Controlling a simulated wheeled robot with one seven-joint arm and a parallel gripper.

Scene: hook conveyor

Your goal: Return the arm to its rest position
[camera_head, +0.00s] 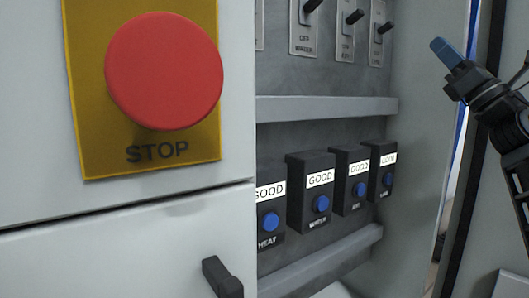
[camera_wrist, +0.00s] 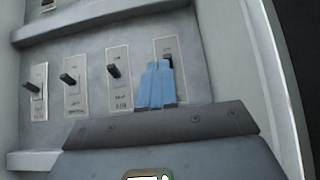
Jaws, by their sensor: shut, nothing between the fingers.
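My gripper (camera_head: 447,53) is at the upper right in the head view, with its blue fingers closed together and nothing between them. It is in front of the cabinet's right side wall, apart from the switches there. In the wrist view my gripper (camera_wrist: 157,72) shows as closed blue fingers at the middle right, overlapping the rightmost switch plate (camera_wrist: 190,88) in the picture. I cannot tell the exact gap between fingers and plate. Part of my dark arm runs down the right edge of the head view.
A red STOP button (camera_head: 164,70) on a yellow plate is at the left. Inside the open cabinet, several dark boxes with blue buttons (camera_head: 321,204) read GOOD. Lever switches (camera_head: 353,17) line the row above. A dark handle (camera_head: 222,277) sticks out at the bottom.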

